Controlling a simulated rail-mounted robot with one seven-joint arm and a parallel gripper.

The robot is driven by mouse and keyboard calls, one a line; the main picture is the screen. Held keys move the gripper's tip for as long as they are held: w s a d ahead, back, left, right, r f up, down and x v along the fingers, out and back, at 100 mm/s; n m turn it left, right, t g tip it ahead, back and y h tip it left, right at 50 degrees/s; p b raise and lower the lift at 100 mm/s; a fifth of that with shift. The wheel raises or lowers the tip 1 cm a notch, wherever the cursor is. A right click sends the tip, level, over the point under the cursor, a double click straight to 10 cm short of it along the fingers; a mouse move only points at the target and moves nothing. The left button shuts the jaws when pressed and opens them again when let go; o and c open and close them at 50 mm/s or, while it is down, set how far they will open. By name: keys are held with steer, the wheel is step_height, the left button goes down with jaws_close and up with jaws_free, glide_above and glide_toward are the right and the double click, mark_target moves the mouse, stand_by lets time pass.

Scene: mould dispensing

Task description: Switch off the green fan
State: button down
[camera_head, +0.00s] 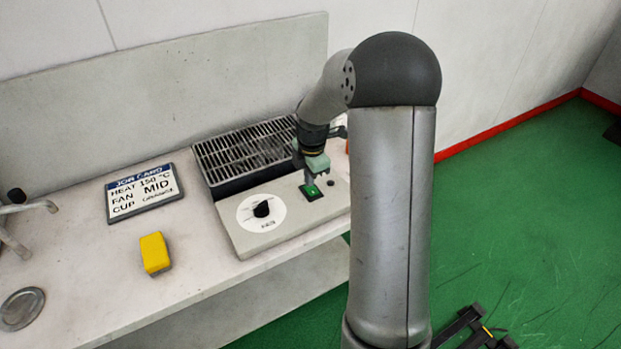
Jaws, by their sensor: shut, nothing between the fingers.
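A grey control panel (287,228) sits on the bench in front of a dark grille. It has a black dial (262,209) on a white disc and, to its right, a dark switch with a green lit face (312,192). The green switch appears to be the fan's; no other green control shows on the panel. My gripper (314,177) is shut and empty, pointing down just above the green switch. I cannot tell whether its tips touch the switch. A small dark knob (331,183) lies right of the switch.
The dark slatted grille (245,152) stands behind the panel. A job card (143,191) reads heat 150 °C, fan MID, cup orange or similar. A yellow block (155,253) and a round metal lid (22,308) lie on the bench (95,285). My arm hides the panel's right side.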

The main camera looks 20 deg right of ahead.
mark_target(307, 188)
step_height(307, 188, up, 12)
steer(key=w, duration=0.1)
steer(key=shift+w, duration=0.25)
stand_by(0.4)
steer(key=s+a+m, duration=0.4)
steer(key=s+m, duration=0.2)
steer(key=s, duration=0.3)
steer(key=s+a+f+m, duration=0.1)
steer(key=s+a+m, duration=0.4)
steer(key=s, duration=0.5)
steer(key=s+a+f+m, duration=0.1)
steer(key=s+a+m, duration=0.3)
steer(key=s+m, duration=0.3)
steer(key=s, duration=0.3)
steer(key=shift+a+f+g, duration=0.2)
steer(key=shift+a+g, duration=0.1)
steer(key=shift+a, duration=0.1)
